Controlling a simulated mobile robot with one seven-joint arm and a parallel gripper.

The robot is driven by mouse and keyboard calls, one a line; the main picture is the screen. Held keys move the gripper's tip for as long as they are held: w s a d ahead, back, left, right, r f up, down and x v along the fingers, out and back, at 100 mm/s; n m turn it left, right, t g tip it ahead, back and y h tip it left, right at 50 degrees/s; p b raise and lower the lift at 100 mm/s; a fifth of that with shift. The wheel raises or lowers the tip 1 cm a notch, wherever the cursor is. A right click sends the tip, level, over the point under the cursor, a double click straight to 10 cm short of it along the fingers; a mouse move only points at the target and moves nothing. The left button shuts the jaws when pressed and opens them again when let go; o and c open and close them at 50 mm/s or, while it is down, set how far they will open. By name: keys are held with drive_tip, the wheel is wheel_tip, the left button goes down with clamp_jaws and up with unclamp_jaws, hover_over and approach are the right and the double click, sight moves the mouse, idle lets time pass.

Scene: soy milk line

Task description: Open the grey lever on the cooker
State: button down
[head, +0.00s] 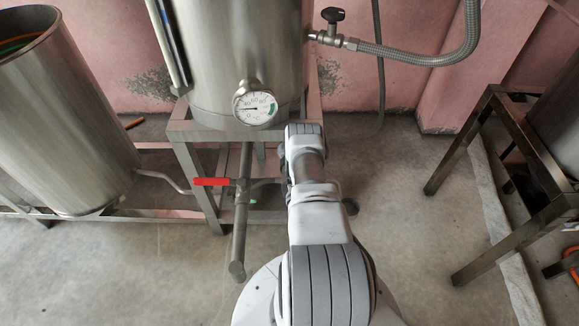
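The cooker (225,50) is a steel cylinder on a metal stand at the top centre of the head view. A round dial gauge (255,108) is on its lower front. Below it, a drain pipe (240,215) carries a valve with a red lever (211,182). At the upper right of the cooker, a dark-handled valve (333,16) joins a braided hose. I cannot make out a grey lever. My arm reaches forward to just below the cooker's right side and covers part of the stand. My gripper is hidden beyond the arm's far end.
A second steel tank (65,115) stands at the left. A metal stand (510,180) with another vessel is at the right. The braided hose (420,58) crosses the upper right. The concrete floor (420,240) between my arm and the right stand is clear.

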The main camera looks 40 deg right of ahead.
drive_tip(key=shift+s+d, duration=0.15)
drive_tip(key=shift+d, duration=0.05)
idle(0.5)
